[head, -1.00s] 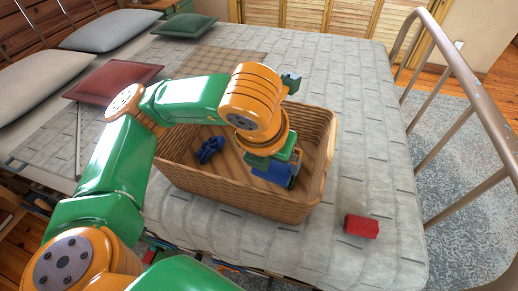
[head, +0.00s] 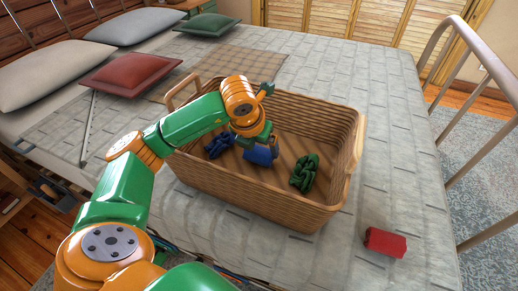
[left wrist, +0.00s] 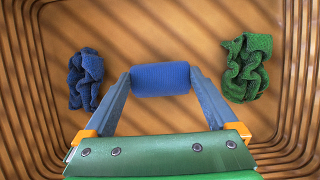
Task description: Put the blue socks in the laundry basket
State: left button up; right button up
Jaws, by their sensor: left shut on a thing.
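My left gripper (head: 258,148) is inside the wicker laundry basket (head: 235,196), pointing down. It is shut on a rolled blue sock bundle (head: 263,157), which shows between the fingers in the left wrist view (left wrist: 160,79). A crumpled dark blue sock (head: 218,147) lies on the basket floor left of the gripper; it also shows in the left wrist view (left wrist: 85,80). I cannot tell whether the held bundle touches the basket floor. My right gripper is in neither view.
A crumpled green sock (head: 304,173) lies in the basket's right part. A red roll (head: 385,242) lies on the grey bedspread (head: 400,150) outside the basket. Pillows (head: 137,75) are at the far left. A metal bed rail (head: 490,140) stands at the right.

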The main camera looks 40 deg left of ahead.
pick_arm(q)
jog(key=shift+f, duration=0.1)
jog(key=o, duration=1)
jog(key=shift+c, duration=0.2)
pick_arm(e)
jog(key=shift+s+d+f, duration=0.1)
pick_arm(q)
jog(key=p+v, duration=0.3)
jog(key=v, duration=0.9)
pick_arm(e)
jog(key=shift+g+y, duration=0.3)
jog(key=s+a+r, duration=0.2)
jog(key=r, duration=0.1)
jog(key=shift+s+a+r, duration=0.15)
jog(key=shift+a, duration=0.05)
